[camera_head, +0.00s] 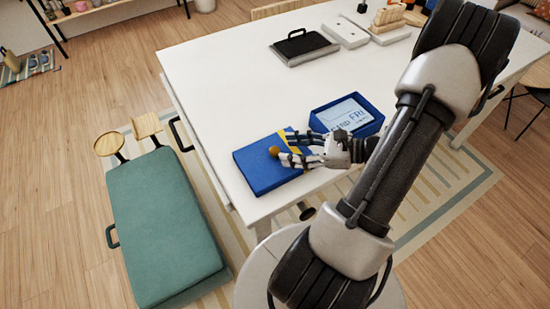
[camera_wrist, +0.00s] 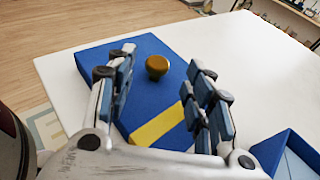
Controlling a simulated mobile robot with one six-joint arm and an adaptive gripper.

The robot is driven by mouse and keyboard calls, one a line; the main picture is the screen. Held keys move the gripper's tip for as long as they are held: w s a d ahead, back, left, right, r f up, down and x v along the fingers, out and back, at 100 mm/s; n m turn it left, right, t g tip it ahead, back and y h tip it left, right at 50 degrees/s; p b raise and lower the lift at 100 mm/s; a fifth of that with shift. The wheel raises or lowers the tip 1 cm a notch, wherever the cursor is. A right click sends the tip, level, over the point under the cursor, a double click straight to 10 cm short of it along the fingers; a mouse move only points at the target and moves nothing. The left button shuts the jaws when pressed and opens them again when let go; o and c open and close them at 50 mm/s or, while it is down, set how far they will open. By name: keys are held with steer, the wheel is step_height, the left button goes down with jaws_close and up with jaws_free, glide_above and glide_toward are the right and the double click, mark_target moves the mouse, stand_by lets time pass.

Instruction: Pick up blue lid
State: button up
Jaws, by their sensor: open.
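The blue lid (camera_head: 262,172) lies flat on the white table near its front left corner. It has a yellow stripe and a round brass-coloured knob (camera_head: 274,151). In the wrist view the lid (camera_wrist: 112,60) shows between and beyond my fingers, with the knob (camera_wrist: 157,66) standing up from it. My gripper (camera_head: 292,148) is open, its fingers over the right part of the lid. In the wrist view my gripper (camera_wrist: 161,88) has its fingers spread on both sides, with the knob a little ahead, between the fingertip lines. The knob appears free of the fingers.
A blue open box (camera_head: 347,114) with a pale printed panel inside stands right of the lid, close to my gripper. A dark-handled flat case (camera_head: 304,46) and white boxes (camera_head: 345,32) lie farther back. The white table (camera_head: 220,80) is clear at its left. A green bench (camera_head: 165,225) stands beside it.

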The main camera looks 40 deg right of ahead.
mark_target(278, 151)
steer(key=b+x, duration=0.1)
steer(key=x, duration=0.3)
steer(key=shift+a+f, duration=0.1)
steer(key=shift+f, duration=0.15)
steer(key=shift+c, duration=0.5)
steer(key=c, duration=1)
steer(key=shift+c, duration=0.2)
steer(key=shift+r, duration=0.1)
